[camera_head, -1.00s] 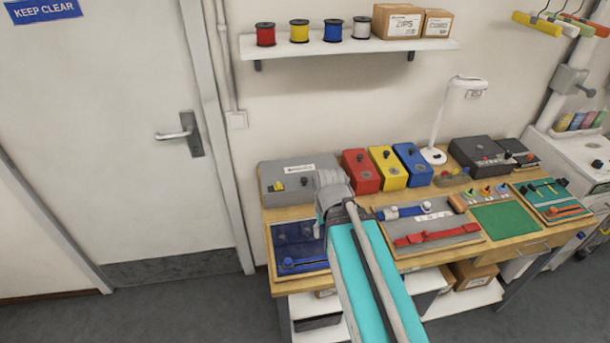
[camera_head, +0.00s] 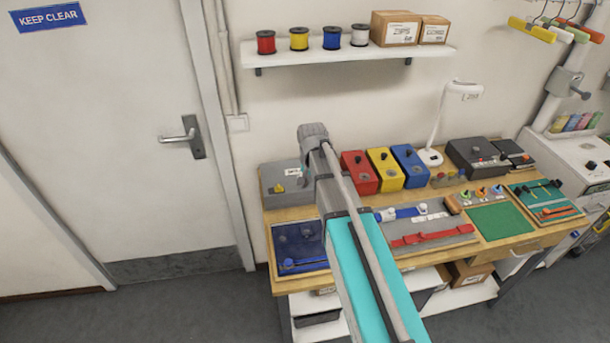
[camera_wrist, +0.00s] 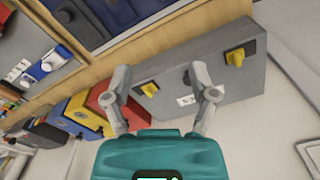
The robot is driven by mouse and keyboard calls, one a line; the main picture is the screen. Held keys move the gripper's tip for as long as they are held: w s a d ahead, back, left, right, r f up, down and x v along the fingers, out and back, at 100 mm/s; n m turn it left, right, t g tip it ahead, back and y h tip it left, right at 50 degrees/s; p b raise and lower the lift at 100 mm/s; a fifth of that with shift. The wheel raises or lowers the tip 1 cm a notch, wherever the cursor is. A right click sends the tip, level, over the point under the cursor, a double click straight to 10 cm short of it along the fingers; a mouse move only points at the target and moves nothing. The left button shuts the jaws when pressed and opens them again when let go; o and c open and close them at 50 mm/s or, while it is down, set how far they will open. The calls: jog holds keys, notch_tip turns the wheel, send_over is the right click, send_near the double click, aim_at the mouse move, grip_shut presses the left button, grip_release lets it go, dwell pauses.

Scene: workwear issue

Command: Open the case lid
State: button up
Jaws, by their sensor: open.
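A grey case (camera_head: 274,185) with a white label sits at the left back of the workbench, and its lid looks shut. In the wrist view the grey case (camera_wrist: 205,62) shows two yellow catches, a right one (camera_wrist: 236,57) and a left one (camera_wrist: 150,89), with a dark knob between them. My gripper (camera_wrist: 160,72) is open and empty, its two fingers spread in front of the case's image. I cannot tell the gap to it.
Red (camera_head: 359,172), yellow (camera_head: 385,168) and blue (camera_head: 411,165) boxes stand just right of the case. A blue tray (camera_head: 270,240) lies in front. A shelf (camera_head: 345,53) with spools and cartons hangs above. A white lamp (camera_head: 437,130) stands further right.

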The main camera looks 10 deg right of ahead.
jog(key=w+r+m+p, duration=0.2)
jog(key=w+r+m, duration=0.1)
jog(key=w, duration=0.9)
jog(key=shift+w+r+m, duration=0.15)
jog(key=shift+w+m, duration=0.15)
jog(key=shift+m, duration=0.2)
notch_tip(320, 180, down, 14)
jog(key=b, duration=1.3)
jog(key=shift+r, duration=0.15)
